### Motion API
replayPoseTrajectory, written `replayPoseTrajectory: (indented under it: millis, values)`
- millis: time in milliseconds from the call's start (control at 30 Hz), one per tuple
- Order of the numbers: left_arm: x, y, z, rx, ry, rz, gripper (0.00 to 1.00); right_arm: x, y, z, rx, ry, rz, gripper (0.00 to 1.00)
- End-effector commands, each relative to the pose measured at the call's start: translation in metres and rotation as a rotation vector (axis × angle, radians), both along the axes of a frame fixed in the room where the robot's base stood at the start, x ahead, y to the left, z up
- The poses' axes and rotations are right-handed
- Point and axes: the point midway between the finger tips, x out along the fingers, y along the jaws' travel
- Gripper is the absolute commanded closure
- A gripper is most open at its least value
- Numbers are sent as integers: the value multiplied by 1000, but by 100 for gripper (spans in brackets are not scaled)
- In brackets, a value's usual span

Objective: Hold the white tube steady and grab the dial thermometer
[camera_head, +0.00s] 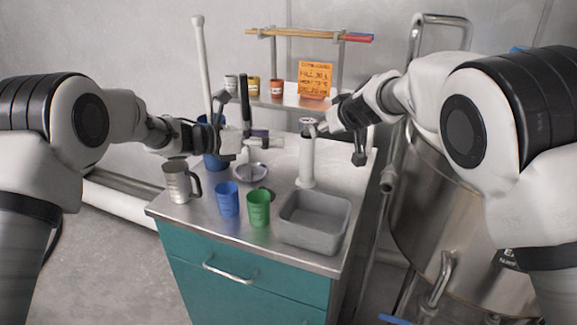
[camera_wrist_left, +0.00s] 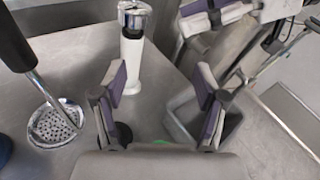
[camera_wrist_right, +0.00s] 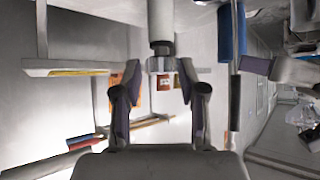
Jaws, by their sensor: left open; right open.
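The white tube (camera_head: 307,165) stands upright on the metal counter, with a metallic piece (camera_head: 308,122) at its top. It also shows in the left wrist view (camera_wrist_left: 132,65), with a shiny round top (camera_wrist_left: 134,14). I cannot clearly make out the thermometer's dial. My left gripper (camera_head: 272,143) is open and empty, left of the tube; in its wrist view the tube is beyond the left finger. My right gripper (camera_head: 322,127) is open beside the tube's top. In the right wrist view, the tube's metallic end (camera_wrist_right: 160,65) shows between the open fingers.
A grey bin (camera_head: 316,222), green cup (camera_head: 258,208), blue cup (camera_head: 228,199) and metal jug (camera_head: 180,182) stand at the front. A shelf with an orange note (camera_head: 314,78) is behind; a large steel vessel (camera_head: 440,215) is right.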

Motion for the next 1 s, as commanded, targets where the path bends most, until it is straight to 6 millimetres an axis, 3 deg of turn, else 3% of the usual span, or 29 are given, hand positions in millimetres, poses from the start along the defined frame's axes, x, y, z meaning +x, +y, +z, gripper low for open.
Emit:
replayPoseTrajectory:
  millis: [33, 100, 200, 300, 467, 700, 1000]
  values:
    - [12, -16, -29, 72, 1, 21, 28, 0, 0, 0, 0, 0, 0, 58]
    - [31, -29, -62, 150, -10, 61, 28, 0, 0, 0, 0, 0, 0, 58]
    - [51, -40, -95, 221, -26, 101, 28, 0, 0, 0, 0, 0, 0, 58]
    - [61, -45, -111, 253, -34, 124, 28, 0, 0, 0, 0, 0, 0, 58]
    - [71, -55, -120, 261, -39, 129, 28, 0, 0, 0, 0, 0, 0, 58]
    - [97, -84, -136, 259, -38, 131, 28, 0, 0, 0, 0, 0, 0, 58]
    - [111, -99, -144, 258, -36, 131, 28, 0, 0, 0, 0, 0, 0, 58]
